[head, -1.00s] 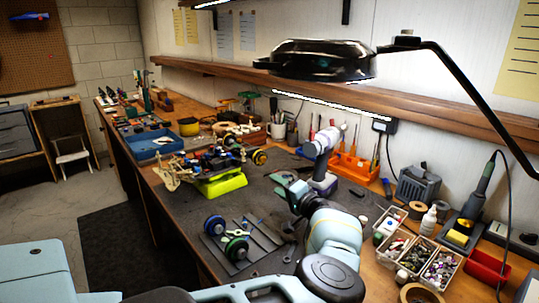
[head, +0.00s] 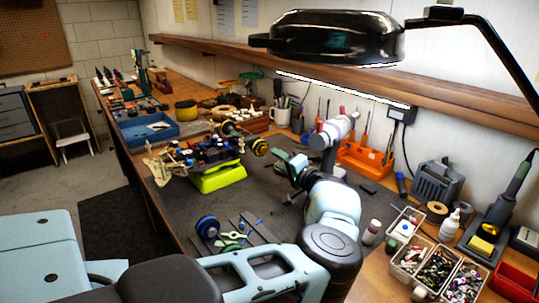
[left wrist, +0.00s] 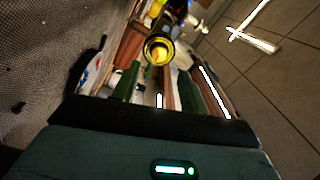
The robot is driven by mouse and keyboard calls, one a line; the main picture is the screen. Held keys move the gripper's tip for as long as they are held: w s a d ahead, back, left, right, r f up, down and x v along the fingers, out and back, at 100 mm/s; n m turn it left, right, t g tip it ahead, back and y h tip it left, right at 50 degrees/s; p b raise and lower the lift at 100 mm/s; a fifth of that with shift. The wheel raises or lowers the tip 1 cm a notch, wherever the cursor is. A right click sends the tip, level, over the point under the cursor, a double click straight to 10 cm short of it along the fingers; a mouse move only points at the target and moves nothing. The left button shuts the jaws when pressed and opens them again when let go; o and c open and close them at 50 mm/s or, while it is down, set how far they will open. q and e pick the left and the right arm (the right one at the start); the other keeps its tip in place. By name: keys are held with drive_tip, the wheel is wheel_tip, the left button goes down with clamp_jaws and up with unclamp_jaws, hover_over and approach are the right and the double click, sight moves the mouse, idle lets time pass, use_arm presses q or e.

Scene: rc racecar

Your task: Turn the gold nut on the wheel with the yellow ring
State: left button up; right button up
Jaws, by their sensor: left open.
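The car (head: 208,150) sits raised on a lime green stand (head: 222,178) on the bench mat. Its wheel with the yellow ring (head: 260,147) is on the near right side, facing my left gripper (head: 281,158). In the left wrist view this wheel (left wrist: 147,42) shows ahead, between the two dark green fingers, with a gold-yellow nut (left wrist: 158,56) at its centre. My left gripper is open and empty, a short way from the wheel; I see no contact. My right gripper is not in view.
Parts trays (head: 408,255), a white bottle (head: 449,225) and a soldering iron (head: 515,185) are at right. A black lamp (head: 335,38) hangs above. Mat around the stand is mostly clear.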

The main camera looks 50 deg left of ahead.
sight(265, 151)
use_arm(q)
drive_tip(key=a, duration=0.1)
drive_tip(key=a+b, duration=0.1)
drive_tip(key=a, duration=0.3)
drive_tip(key=shift+w+f+b, duration=0.2)
drive_tip(key=shift+f+b, duration=0.05)
drive_tip(key=shift+b, duration=0.05)
drive_tip(key=shift+w+a+r, duration=0.1)
drive_tip(key=shift+a+r, duration=0.05)
drive_tip(key=shift+a, duration=0.35)
clamp_jaws()
